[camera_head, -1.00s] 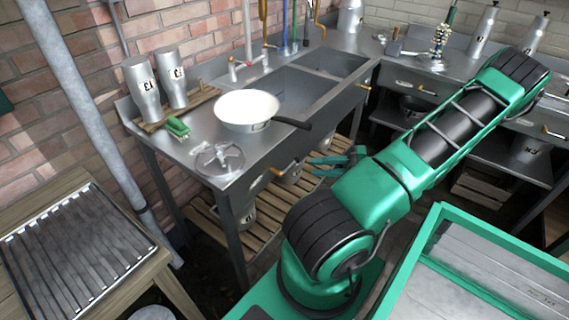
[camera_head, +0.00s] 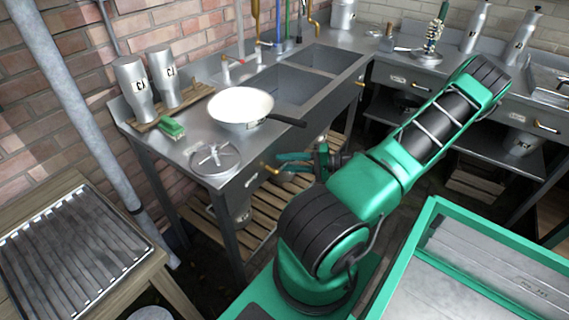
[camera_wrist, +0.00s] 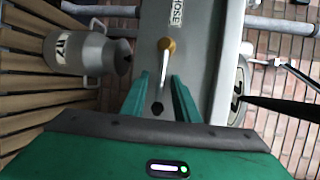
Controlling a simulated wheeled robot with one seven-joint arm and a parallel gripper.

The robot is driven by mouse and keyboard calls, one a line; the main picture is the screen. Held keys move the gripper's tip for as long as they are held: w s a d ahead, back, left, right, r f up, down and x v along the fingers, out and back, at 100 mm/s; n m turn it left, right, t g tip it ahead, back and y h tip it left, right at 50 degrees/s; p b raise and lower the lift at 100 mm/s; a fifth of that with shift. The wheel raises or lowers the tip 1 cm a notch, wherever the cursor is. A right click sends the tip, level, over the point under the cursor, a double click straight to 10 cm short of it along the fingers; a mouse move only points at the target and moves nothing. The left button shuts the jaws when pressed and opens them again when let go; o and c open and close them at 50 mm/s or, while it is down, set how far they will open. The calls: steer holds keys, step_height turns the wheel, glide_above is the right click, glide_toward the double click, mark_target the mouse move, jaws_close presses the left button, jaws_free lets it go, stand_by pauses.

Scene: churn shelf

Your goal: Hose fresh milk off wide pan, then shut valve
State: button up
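The wide pan (camera_head: 241,106) sits upright on the steel counter beside the sink, its inside white and its dark handle (camera_head: 287,121) pointing right over the counter edge. I cannot tell milk from the pale inside. A brass valve lever (camera_head: 270,168) is on the counter's front face; in the wrist view the lever (camera_wrist: 164,55) lies under a label reading HOSE (camera_wrist: 177,12). My gripper (camera_head: 282,162) is open just in front of that face; in the wrist view its two green fingers (camera_wrist: 161,85) point toward the lever, which appears between and beyond their tips, apparently untouched.
A green brush (camera_head: 172,127) and a round metal part (camera_head: 215,157) share the counter. A metal can (camera_wrist: 82,54) stands on the slatted shelf below.

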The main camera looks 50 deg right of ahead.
steer(key=shift+w, duration=0.1)
jaws_close()
